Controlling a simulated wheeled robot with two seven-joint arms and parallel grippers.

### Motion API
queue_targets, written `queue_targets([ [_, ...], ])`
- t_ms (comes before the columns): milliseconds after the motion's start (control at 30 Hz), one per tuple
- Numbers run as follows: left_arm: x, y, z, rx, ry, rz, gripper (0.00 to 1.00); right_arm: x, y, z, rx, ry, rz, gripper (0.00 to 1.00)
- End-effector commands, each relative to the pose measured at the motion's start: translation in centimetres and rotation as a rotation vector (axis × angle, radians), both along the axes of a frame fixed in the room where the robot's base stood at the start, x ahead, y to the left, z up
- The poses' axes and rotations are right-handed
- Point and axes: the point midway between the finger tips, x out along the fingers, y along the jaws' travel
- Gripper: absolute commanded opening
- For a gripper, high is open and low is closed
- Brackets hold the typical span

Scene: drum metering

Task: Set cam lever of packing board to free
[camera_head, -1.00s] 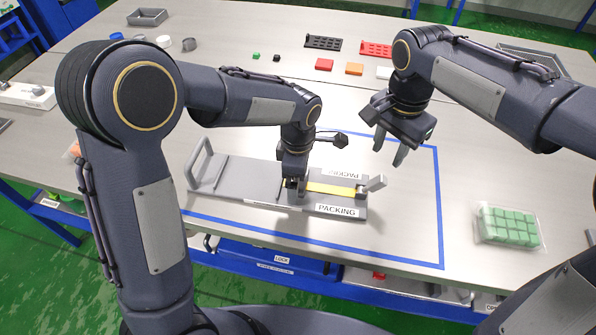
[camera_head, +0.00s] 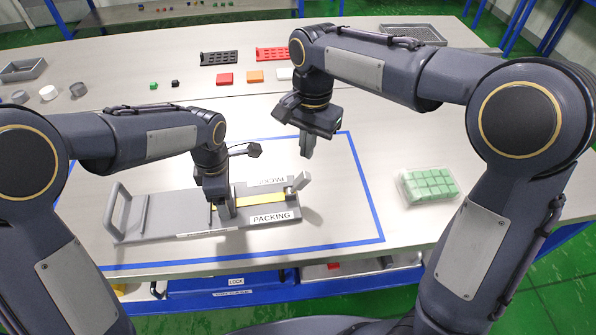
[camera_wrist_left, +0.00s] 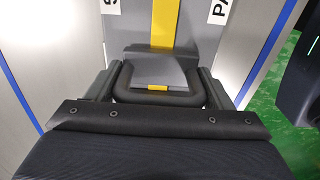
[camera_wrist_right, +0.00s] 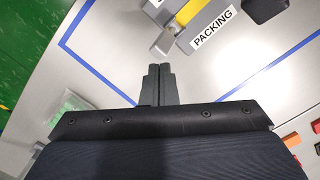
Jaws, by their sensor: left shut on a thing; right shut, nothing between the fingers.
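The packing board (camera_head: 160,222) is a long grey plate with a big handle at its left end, a yellow strip and PACKING labels. Its cam lever (camera_head: 302,181) is a short grey lever standing tilted up at the right end. The lever also shows in the right wrist view (camera_wrist_right: 163,42). My left gripper (camera_head: 226,208) is shut on a dark loop handle (camera_wrist_left: 157,98) of a grey block on the board's yellow strip; the grip is partly hidden by the arm in the head view. My right gripper (camera_head: 308,148) is shut and empty, above the table just behind the lever, apart from it.
Blue tape (camera_head: 368,192) outlines the area around the board. A clear box of green cubes (camera_head: 430,185) stands to the right. Black and red racks (camera_head: 219,58) and coloured blocks lie at the back. Table between lever and green box is clear.

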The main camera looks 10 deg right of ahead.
Motion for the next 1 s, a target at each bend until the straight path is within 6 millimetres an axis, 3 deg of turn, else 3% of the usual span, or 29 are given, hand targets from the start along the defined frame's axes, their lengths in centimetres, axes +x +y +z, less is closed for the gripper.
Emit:
queue_targets([
  [233, 0.1, 0.0, 0.1, -0.001, -0.002, 0.001, 0.23, 2.3, -5.8, -3.7, 0.321, 0.199, -0.121, 0.00],
  [500, 0.1, 0.0, 0.1, -0.001, -0.002, 0.000, 0.23, 4.6, -11.4, -5.4, 0.655, 0.206, -0.217, 0.00],
  [667, 0.1, 0.0, 0.1, -0.001, -0.002, 0.000, 0.23, 5.1, -12.6, -5.5, 0.721, 0.186, -0.234, 0.00],
  [1000, 0.1, 0.0, 0.1, -0.001, -0.002, -0.001, 0.23, 5.1, -12.6, -5.6, 0.723, 0.185, -0.233, 0.00],
])
